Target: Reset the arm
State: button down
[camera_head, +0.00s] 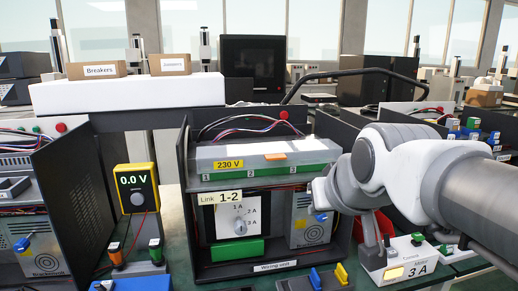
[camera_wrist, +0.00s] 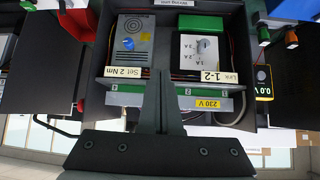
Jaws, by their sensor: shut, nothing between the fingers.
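My white and grey arm (camera_head: 400,170) reaches in from the right in the head view, in front of the wiring unit (camera_head: 255,267). My gripper (camera_wrist: 160,75) shows in the wrist view, which is upside down. Its dark fingers are together and empty, pointing at the wiring unit between its two inner panels. In the head view the fingers are hidden or too dark to make out. The unit has a dial panel (camera_head: 237,219) labelled Link 1-2, a 230 V label (camera_head: 229,165) and a green terminal strip (camera_head: 262,172). A grey module with a blue knob (camera_wrist: 128,43) sits beside the dial panel.
A yellow meter (camera_head: 137,189) reading 0.0 V stands left of the unit. Small boxes labelled Breakers (camera_head: 99,70) and Jumpers (camera_head: 170,65) stand on a white block behind. A black curved bar (camera_head: 350,73) rises behind the unit.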

jog(key=s+d+f+m+g+h, duration=0.1)
jog(key=s+d+f+g, duration=0.3)
jog(key=s+f, duration=0.75)
notch_tip(320, 180, up, 19)
jog(key=s+p, duration=0.1)
jog(key=p, duration=1.7)
jog(key=shift+s+a, duration=0.2)
jog(key=shift+s, duration=0.1)
